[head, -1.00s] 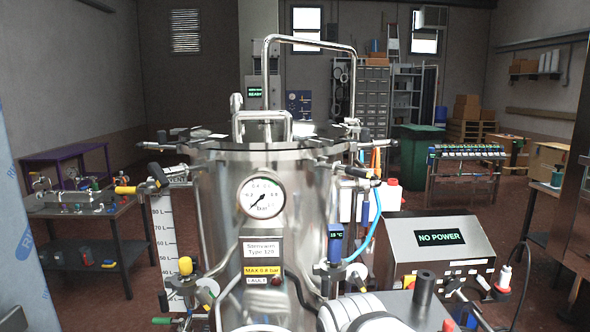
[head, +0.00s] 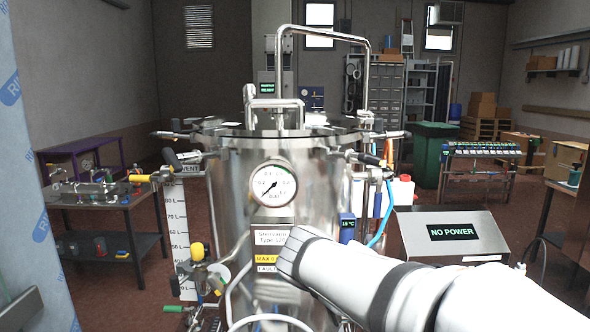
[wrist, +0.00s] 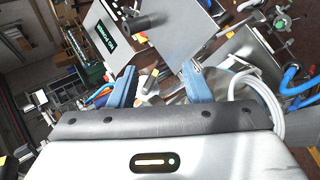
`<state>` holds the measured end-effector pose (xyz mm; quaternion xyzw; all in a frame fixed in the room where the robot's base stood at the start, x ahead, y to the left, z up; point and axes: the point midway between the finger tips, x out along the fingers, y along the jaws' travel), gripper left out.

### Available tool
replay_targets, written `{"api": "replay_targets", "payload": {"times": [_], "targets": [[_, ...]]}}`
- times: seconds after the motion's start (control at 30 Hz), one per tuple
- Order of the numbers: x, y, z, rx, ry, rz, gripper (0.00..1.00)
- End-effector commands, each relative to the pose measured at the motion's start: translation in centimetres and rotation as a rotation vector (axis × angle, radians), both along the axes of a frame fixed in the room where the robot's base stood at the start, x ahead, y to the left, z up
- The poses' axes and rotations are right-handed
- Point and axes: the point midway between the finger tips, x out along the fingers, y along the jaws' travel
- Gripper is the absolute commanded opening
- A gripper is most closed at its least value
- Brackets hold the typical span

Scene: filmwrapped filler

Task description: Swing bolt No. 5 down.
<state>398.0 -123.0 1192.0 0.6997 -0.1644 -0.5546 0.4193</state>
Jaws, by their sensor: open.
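The steel vessel (head: 235,185) stands in the middle of the head view with its lid (head: 265,142) on. Swing bolts with rod-like ends sit around the lid rim, one at the left (head: 178,134) and one at the right (head: 393,134). I cannot read any bolt number, so I cannot tell which is No. 5. In the wrist view my gripper (wrist: 157,82) has its two blue fingers apart, with no held object visible between them. The gripper is not visible in the head view.
My white arm crosses the vessel's lower right front. A control box (head: 455,240) reading "NO POWER" stands right of the vessel. A pressure gauge (head: 273,184) is on the vessel front. A workbench (head: 95,200) stands at the left, and blue-marked film (head: 30,150) hangs at the left edge.

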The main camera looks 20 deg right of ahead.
Motion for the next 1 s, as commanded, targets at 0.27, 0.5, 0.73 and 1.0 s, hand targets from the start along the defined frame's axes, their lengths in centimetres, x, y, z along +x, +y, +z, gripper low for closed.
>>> {"api": "replay_targets", "payload": {"times": [0.27,0.5,0.73,1.0], "targets": [[8.7,-0.8,11.3,-0.585,-0.142,0.132,0.44],[12.0,1.5,17.3,-0.853,-0.251,0.188,0.44],[13.4,0.5,19.0,-0.898,-0.269,0.194,0.44],[15.7,-3.1,19.9,-0.896,-0.266,0.193,0.44]]}}
